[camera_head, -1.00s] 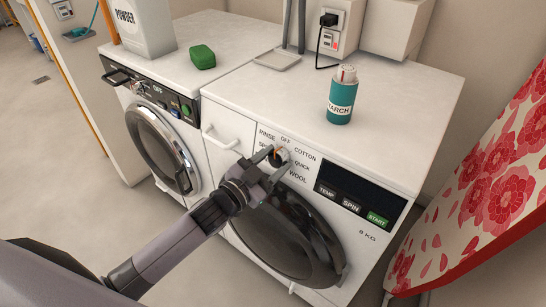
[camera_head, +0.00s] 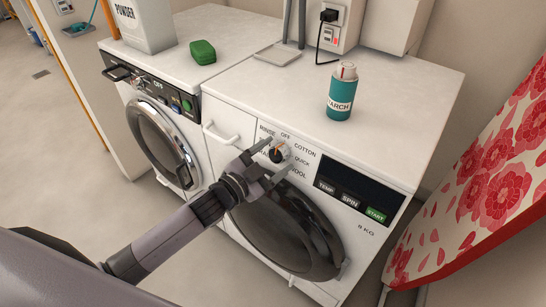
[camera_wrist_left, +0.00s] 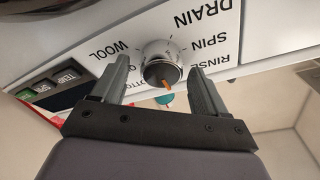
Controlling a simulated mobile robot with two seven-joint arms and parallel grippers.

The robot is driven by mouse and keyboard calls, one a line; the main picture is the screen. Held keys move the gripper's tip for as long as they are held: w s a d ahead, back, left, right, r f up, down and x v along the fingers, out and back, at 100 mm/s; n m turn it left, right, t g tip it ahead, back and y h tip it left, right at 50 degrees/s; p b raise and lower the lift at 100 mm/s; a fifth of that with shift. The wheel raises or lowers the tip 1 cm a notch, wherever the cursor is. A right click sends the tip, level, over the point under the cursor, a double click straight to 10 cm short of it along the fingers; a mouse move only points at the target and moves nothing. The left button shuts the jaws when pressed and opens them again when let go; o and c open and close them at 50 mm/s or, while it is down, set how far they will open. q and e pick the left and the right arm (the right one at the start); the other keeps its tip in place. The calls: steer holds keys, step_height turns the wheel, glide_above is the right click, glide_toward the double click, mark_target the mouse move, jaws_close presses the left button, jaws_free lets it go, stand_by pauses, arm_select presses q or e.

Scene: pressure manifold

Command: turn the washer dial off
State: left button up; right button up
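The washer dial (camera_head: 279,153) is a round silver knob with an orange pointer on the right-hand washer's panel. In the left wrist view the dial (camera_wrist_left: 160,62) sits between my fingers, with gaps on both sides. Its pointer faces the side between RINSE and COTTON, where the head view shows OFF (camera_head: 285,136). My left gripper (camera_head: 279,157) is open, one finger on each side of the dial; it also shows in the left wrist view (camera_wrist_left: 160,85). The washer (camera_head: 375,148) is white with a dark round door. My right gripper is not in view.
A teal starch bottle (camera_head: 341,95) stands on the washer top. A second washer (camera_head: 185,95) on the left carries a green block (camera_head: 202,51) and a powder box (camera_head: 143,25). A floral ironing board (camera_head: 490,185) stands close on the right.

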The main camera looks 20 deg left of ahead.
arm_select(q)
steer(key=shift+s, duration=0.1)
steer(key=v, duration=0.7)
stand_by(0.4)
stand_by(0.4)
steer(key=s+f+n+g+y+p, duration=0.2)
steer(key=s+f+n+g+p, duration=0.1)
steer(key=s, duration=0.6)
steer(key=s+a+f+n+g+y+p, duration=0.1)
steer(key=s+f+n+g+y+p, duration=0.1)
steer(key=s, duration=0.7)
step_height(320, 180, down, 2)
steer(key=n+y+p, duration=0.1)
steer(key=n+p, duration=0.2)
steer(key=n, duration=0.1)
steer(key=shift+a+f+g+y, duration=0.2)
steer(key=shift+a+g+y, duration=0.1)
steer(key=shift+g, duration=0.1)
